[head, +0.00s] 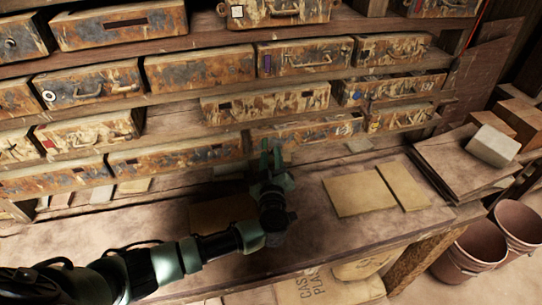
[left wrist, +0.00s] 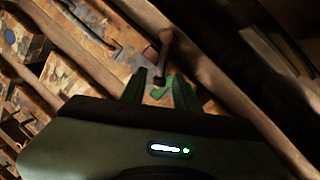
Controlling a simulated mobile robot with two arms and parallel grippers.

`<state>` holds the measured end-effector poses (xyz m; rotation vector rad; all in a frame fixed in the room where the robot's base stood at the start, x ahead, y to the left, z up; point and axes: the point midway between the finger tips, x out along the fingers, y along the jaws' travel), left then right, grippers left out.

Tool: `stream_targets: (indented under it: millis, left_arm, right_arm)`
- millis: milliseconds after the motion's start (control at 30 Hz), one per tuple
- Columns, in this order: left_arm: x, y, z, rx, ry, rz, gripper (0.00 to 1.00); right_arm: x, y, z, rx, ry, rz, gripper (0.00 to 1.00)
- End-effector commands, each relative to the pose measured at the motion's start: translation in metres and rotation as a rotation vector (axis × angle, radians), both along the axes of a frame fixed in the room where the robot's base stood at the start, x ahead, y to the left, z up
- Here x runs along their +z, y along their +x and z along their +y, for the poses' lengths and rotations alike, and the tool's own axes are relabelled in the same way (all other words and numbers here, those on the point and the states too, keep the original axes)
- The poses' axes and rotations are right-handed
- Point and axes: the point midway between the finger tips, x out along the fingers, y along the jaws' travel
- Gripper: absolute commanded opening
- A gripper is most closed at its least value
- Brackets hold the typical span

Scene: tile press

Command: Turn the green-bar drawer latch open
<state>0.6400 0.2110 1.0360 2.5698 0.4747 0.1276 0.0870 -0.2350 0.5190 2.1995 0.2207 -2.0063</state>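My left gripper (head: 270,150) is at the front of the lower middle drawer (head: 310,131), covering part of its left end in the head view. In the left wrist view its two green fingers (left wrist: 160,78) are apart. A small bright green piece (left wrist: 161,90) shows between them, perhaps the green bar; I cannot tell whether the fingers touch it. A dark metal lever (left wrist: 164,57), which looks like the latch, stands just beyond the fingertips. The drawer's own mark is not clear in the head view. My right gripper is in neither view.
Rows of worn drawers (head: 200,68) fill the rack above the bench. Two tan boards (head: 359,194) lie on the bench (head: 310,225) to the right of my arm. A pale block (head: 493,146) and buckets (head: 479,243) are at the right. The bench between gripper and boards is clear.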

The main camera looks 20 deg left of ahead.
Motion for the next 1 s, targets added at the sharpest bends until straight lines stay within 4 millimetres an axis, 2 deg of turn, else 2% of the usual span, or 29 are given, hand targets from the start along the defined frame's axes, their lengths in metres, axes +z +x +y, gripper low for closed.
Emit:
stream_targets:
  millis: [167, 200, 300, 600, 833, 1000]
  left_arm:
    - [0.000, 0.000, 0.000, 0.000, 0.000, 0.000, 0.31]
    - [0.000, 0.000, 0.000, 0.000, 0.000, 0.000, 0.28]
    - [0.000, 0.000, 0.000, 0.000, 0.000, 0.000, 0.00]
    - [-0.001, -0.001, 0.001, 0.002, -0.014, -0.008, 0.00]
    - [-0.007, -0.005, 0.004, 0.005, -0.098, -0.057, 0.00]
    - [-0.015, -0.007, 0.008, 0.004, -0.199, -0.129, 0.00]
  right_arm:
    - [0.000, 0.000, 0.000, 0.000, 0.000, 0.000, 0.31]
    - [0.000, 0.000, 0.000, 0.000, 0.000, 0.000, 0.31]
    - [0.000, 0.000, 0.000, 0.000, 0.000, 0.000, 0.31]
    - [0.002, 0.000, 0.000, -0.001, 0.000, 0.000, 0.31]
    - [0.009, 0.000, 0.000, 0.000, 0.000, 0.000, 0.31]
    - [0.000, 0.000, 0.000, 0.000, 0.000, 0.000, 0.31]
